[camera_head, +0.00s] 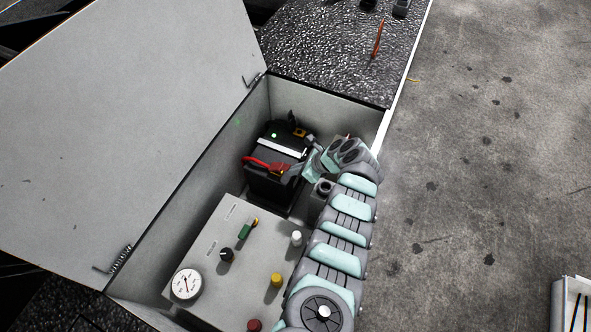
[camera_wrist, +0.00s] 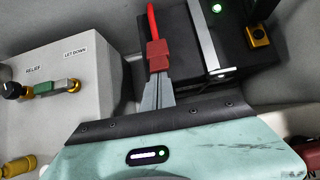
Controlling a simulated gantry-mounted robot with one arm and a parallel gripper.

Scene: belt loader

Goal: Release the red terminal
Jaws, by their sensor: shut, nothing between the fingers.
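A black battery (camera_head: 262,180) with a white strap stands in the open grey box. The red terminal (camera_head: 279,168), with its red cable (camera_head: 258,162), sits on the battery's near top edge. In the wrist view the red terminal (camera_wrist: 159,55) and the upright red cable (camera_wrist: 152,20) show just beyond the fingertips. My gripper (camera_head: 292,172) reaches in from the right. Its narrow grey fingers (camera_wrist: 157,80) are shut, with their tips at the terminal's lower end. I cannot tell whether they touch it. The terminal's underside is hidden.
A control panel (camera_head: 225,248) with a gauge (camera_head: 186,284) and several knobs lies left of my arm. The raised lid (camera_head: 130,120) stands left. A second terminal with a yellow part (camera_wrist: 259,36) is at the battery's far side. Box walls (camera_head: 325,98) enclose the battery.

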